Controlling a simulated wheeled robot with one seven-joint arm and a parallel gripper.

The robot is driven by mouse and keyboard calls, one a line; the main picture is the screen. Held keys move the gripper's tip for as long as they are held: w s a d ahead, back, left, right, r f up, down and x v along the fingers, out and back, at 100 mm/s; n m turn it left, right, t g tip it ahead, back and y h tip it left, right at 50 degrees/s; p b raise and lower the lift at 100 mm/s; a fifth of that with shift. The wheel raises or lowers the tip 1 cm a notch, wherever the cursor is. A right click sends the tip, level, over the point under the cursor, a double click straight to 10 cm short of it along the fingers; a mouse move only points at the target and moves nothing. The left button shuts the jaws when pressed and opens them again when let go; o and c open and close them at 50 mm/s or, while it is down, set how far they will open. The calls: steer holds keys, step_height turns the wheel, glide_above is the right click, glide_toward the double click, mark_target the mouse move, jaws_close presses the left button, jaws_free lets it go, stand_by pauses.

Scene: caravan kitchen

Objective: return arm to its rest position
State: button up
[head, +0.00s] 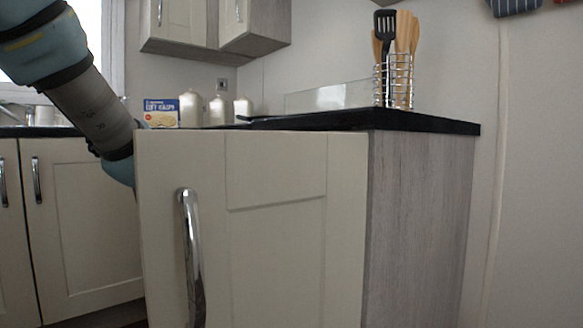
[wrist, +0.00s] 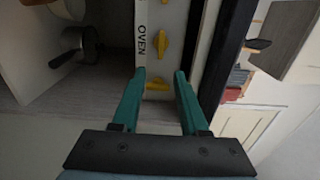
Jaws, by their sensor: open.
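My gripper (wrist: 160,88) shows in the wrist view with its two teal fingers spread apart and nothing between them. In the head view my arm comes down from the upper left and passes behind the cream cabinet door (head: 270,215). That door hides my gripper in the head view.
The cream door has a chrome handle (head: 191,255) and fills the middle. A black worktop (head: 425,122) holds a wire utensil rack (head: 400,82). Wall cupboards (head: 190,20) hang above. In the wrist view a dark pan (wrist: 75,45) sits inside a cupboard at left.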

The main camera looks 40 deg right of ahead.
stand_by(0.5)
steer(key=w+a+f+n+t+y+p, duration=0.1)
steer(key=w+a+f+n+t+y, duration=0.1)
steer(key=w+a+f+n+t, duration=0.25)
steer(key=w+a+f+n+t+y, duration=0.1)
steer(key=w+a+n+t+y, duration=0.15)
steer(key=w+a+n, duration=0.4)
steer(key=w+a+f+n+t+y+p, duration=0.25)
steer(key=w+a+f+n+y, duration=0.5)
steer(key=a, duration=0.45)
steer(key=a+f+n+g+y, duration=0.1)
steer(key=a+f+n+y, duration=0.15)
steer(key=a+n, duration=0.4)
steer(key=a+f+n+g+y, duration=0.1)
steer(key=a+f+n+y, duration=0.2)
steer(key=a, duration=0.6)
steer(key=s+a+f+n+g+p, duration=0.2)
steer(key=s+a+f+n+g, duration=0.25)
steer(key=s+a+n, duration=0.45)
step_height(320, 180, up, 37)
steer(key=s+m+p, duration=0.1)
steer(key=p, duration=3.6)
steer(key=shift+s+d+r+p, duration=0.2)
steer(key=shift+s+d+p, duration=0.1)
steer(key=shift+s, duration=0.1)
